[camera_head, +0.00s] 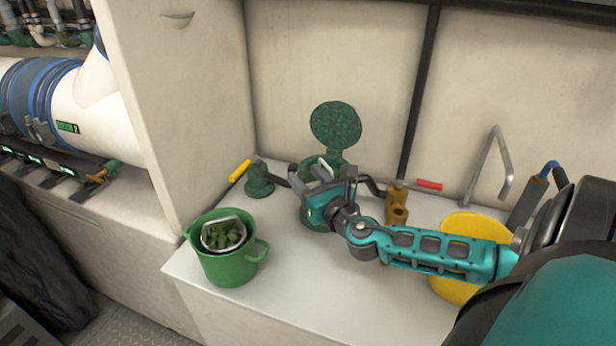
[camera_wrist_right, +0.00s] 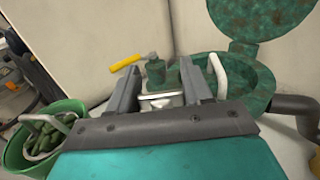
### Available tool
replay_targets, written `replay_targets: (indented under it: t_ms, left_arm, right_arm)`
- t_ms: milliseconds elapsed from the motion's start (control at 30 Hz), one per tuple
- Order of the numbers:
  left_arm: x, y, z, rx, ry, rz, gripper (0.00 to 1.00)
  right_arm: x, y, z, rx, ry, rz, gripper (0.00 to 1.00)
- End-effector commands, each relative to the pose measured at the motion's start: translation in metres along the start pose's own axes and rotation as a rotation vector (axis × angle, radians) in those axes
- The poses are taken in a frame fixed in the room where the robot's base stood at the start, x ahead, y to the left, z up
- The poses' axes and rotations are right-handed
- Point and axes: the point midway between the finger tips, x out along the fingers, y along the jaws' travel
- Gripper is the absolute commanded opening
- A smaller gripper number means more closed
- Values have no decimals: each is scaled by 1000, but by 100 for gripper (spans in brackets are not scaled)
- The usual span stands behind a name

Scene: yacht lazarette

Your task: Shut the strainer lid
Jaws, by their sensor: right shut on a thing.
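The strainer (camera_head: 318,215) is a green-patinated pot on the white bench. Its round, mottled lid (camera_head: 336,124) stands open, tilted up at the back; the lid also shows in the wrist view (camera_wrist_right: 262,18). A pale loop handle (camera_wrist_right: 217,76) rises from the strainer's bowl. My right gripper (camera_head: 322,178) is over the strainer in the head view, partly hiding it. In the wrist view its fingers (camera_wrist_right: 160,75) are apart, left of the loop handle. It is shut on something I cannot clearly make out. My left gripper is not in view.
A green bucket (camera_head: 229,268) holding a basket of green debris (camera_head: 224,236) stands front left. A green fitting with a yellow handle (camera_head: 240,171) is left of the strainer. A brass valve (camera_head: 396,208) and yellow round object (camera_head: 455,288) are right. Walls close the back.

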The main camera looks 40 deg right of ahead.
Motion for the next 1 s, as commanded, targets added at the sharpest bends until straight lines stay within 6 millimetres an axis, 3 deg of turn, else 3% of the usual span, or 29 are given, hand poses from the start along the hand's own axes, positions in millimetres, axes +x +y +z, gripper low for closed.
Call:
replay_targets:
  t_ms: [100, 133, 333, 667, 1000]
  left_arm:
    - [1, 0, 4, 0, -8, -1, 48]
    - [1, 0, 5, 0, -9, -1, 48]
    - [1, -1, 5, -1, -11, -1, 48]
    - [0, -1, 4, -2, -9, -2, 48]
    - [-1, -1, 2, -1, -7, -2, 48]
  right_arm:
    - [0, 0, 0, -1, -1, 0, 0]
    - [0, 0, 0, -1, -1, 0, 51]
    - [0, 0, 0, 0, -1, 0, 70]
    - [-4, 0, 0, 0, 1, 1, 70]
    - [-50, 0, -1, 0, 4, 1, 70]
